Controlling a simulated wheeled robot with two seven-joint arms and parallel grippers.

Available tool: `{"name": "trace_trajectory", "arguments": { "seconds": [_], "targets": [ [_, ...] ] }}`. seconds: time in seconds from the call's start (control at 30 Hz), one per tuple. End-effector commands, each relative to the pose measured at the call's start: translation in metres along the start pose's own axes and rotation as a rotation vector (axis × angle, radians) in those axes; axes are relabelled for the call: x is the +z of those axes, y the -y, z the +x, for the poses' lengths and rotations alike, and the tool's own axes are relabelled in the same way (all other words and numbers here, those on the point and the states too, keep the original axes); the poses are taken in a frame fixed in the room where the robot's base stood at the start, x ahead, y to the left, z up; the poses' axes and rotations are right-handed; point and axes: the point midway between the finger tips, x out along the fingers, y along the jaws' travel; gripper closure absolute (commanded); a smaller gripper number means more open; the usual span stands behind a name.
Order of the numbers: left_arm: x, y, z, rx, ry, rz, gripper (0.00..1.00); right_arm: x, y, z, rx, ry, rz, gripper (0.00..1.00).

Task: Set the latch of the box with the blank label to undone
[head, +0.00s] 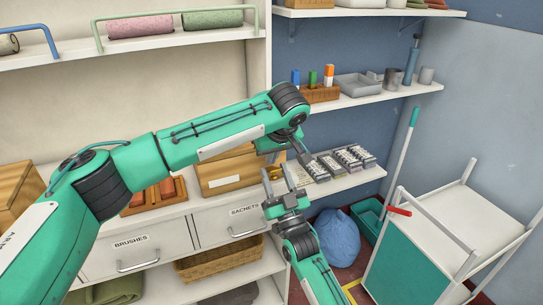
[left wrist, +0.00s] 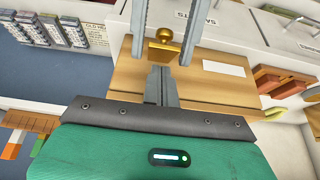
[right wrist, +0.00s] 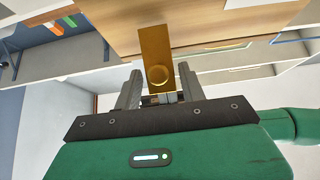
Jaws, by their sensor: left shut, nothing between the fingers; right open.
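The wooden box (head: 228,170) stands on the counter above the drawers, with a blank white label (head: 224,181). The label also shows in the left wrist view (left wrist: 223,69). A brass latch with a round knob (left wrist: 165,36) is on the box. In the right wrist view the brass plate (right wrist: 155,48) runs toward my right gripper (right wrist: 159,84), which is open with its fingers either side of the knob. I cannot tell whether they touch it. My left gripper (left wrist: 161,72) is shut and empty, close by the latch. The latch's setting is unclear.
A white trolley (head: 440,230) stands at right.

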Motion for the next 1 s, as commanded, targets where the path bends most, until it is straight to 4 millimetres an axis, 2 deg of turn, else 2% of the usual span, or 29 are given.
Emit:
{"name": "trace_trajectory", "arguments": {
  "seconds": [0.17, 0.6, 0.83, 0.93, 1.0],
  "targets": [
    [-0.002, 0.0, -0.001, 0.001, -0.002, -0.002, 1.0, 0.001, 0.0, -0.015, 0.0, 0.003, 0.0, 0.59],
    [-0.003, 0.001, -0.001, 0.001, -0.004, -0.004, 1.0, 0.001, 0.0, -0.098, 0.0, 0.003, -0.001, 0.59],
    [-0.003, 0.001, -0.001, 0.001, -0.004, -0.004, 1.0, 0.002, 0.0, -0.119, 0.0, 0.008, -0.001, 0.59],
    [-0.003, 0.001, -0.001, 0.001, -0.004, -0.004, 1.0, 0.014, -0.001, -0.128, 0.002, 0.057, -0.001, 0.59],
    [-0.003, 0.001, -0.001, 0.001, -0.004, -0.004, 1.0, 0.031, -0.003, -0.14, 0.005, 0.13, -0.001, 0.59]
  ]
}}
